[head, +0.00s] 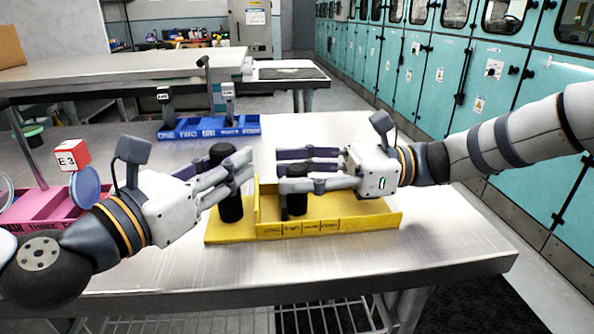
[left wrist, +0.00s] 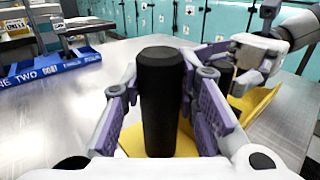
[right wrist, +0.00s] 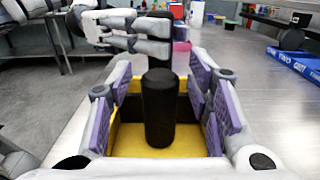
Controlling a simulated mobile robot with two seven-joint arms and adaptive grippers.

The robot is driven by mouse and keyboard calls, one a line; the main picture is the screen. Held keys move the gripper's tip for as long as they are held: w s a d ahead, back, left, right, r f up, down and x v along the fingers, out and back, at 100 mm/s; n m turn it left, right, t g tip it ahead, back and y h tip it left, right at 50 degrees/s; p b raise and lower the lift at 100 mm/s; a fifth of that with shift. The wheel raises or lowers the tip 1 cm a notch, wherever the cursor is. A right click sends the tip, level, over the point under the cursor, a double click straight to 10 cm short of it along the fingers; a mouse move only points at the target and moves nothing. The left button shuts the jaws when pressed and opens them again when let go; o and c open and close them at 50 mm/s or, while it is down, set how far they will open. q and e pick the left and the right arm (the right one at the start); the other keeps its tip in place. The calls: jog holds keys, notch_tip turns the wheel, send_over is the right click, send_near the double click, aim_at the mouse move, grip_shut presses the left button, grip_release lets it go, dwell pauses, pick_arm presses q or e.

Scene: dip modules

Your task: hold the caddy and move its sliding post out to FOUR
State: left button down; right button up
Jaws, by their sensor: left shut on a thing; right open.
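The yellow caddy (head: 360,218) stands on the metal table, with small word labels along its front wall. Its black handle (head: 231,207) rises at the left end. My left gripper (head: 240,172) is shut on this handle, which also shows between the fingers in the left wrist view (left wrist: 162,100). The black sliding post (head: 297,202) stands upright inside the caddy, near the left end of its channel. My right gripper (head: 297,180) is open around the post; the right wrist view shows the post (right wrist: 158,110) between the fingers with gaps on both sides.
A blue caddy (head: 215,131) with upright posts stands behind on the table. A pink caddy (head: 45,207) lies at the left, with a red and white E3 cube (head: 73,155) and a blue disc (head: 86,187) near it. The table right of the yellow caddy is clear.

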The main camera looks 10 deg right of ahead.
pick_arm(q)
jog(key=shift+f, duration=0.1)
pick_arm(e)
grip_shut()
jog(key=d, duration=0.7)
jog(key=shift+d, duration=0.5)
grip_release()
jog(key=shift+d, duration=0.1)
